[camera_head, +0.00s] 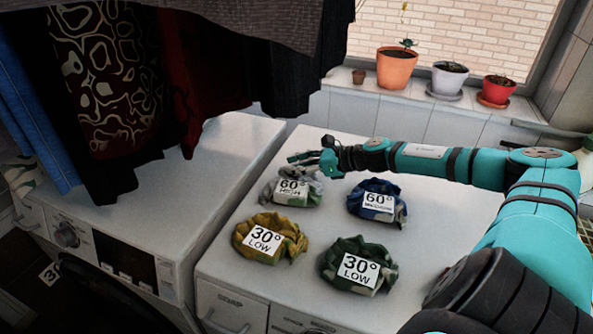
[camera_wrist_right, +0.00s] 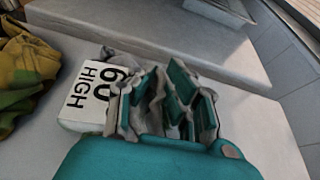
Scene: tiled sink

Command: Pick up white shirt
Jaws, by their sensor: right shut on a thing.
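The white-grey shirt (camera_head: 283,196) is a crumpled bundle with a "60° HIGH" label, at the back left of the white counter top. In the right wrist view its label (camera_wrist_right: 98,98) shows beside the fingers and grey cloth lies between them. My right gripper (camera_head: 313,160) reaches in from the right over the bundle's back edge; in the right wrist view the gripper (camera_wrist_right: 170,105) is shut on the grey cloth. The bundle seems to rest on the surface still. My left gripper does not show.
A blue bundle (camera_head: 377,202), a yellow bundle (camera_head: 269,238) and a green bundle (camera_head: 358,266) lie close by on the counter (camera_head: 225,262). A washing machine (camera_head: 150,215) stands left under dark hanging clothes (camera_head: 110,90). Potted plants (camera_head: 397,68) line the window sill.

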